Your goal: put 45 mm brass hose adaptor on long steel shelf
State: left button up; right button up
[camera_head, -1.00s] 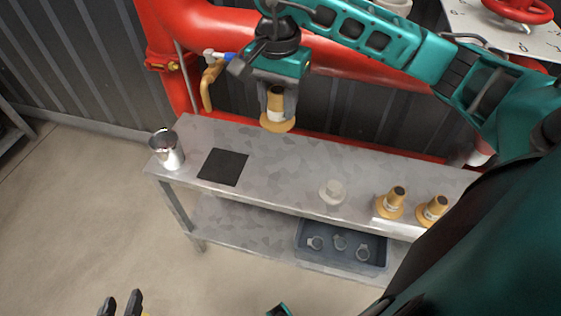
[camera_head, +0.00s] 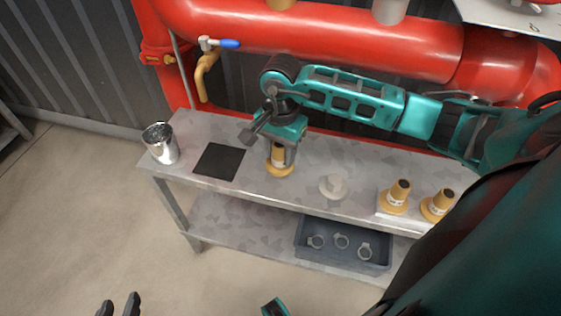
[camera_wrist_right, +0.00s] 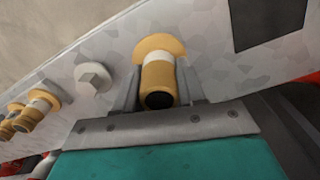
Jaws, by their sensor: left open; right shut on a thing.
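A brass hose adaptor (camera_head: 279,169) with a wide flange and a pale band is between the fingers of my right gripper (camera_head: 281,158), which is shut on it. It stands upright, flange down, at the top of the long steel shelf (camera_head: 310,160); I cannot tell whether the flange bears on the surface. In the right wrist view, the adaptor (camera_wrist_right: 157,77) sits between both fingers. Two similar brass adaptors (camera_head: 397,196) (camera_head: 437,205) stand on a pale block at the shelf's right. My left gripper (camera_head: 119,306) is open and empty at the bottom edge.
A metal cup (camera_head: 160,144) and a black square mat (camera_head: 219,162) are left of the held adaptor. A pale hex-topped fitting (camera_head: 334,185) stands to its right. A grey tray (camera_head: 343,246) with rings is on the lower level. Red pipes (camera_head: 330,38) run behind.

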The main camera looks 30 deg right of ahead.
aim_at(280, 163)
jog(key=shift+f+b, duration=0.3)
jog(key=shift+f, duration=1.6)
jog(key=shift+f, duration=0.15)
jog(key=o, duration=1.2)
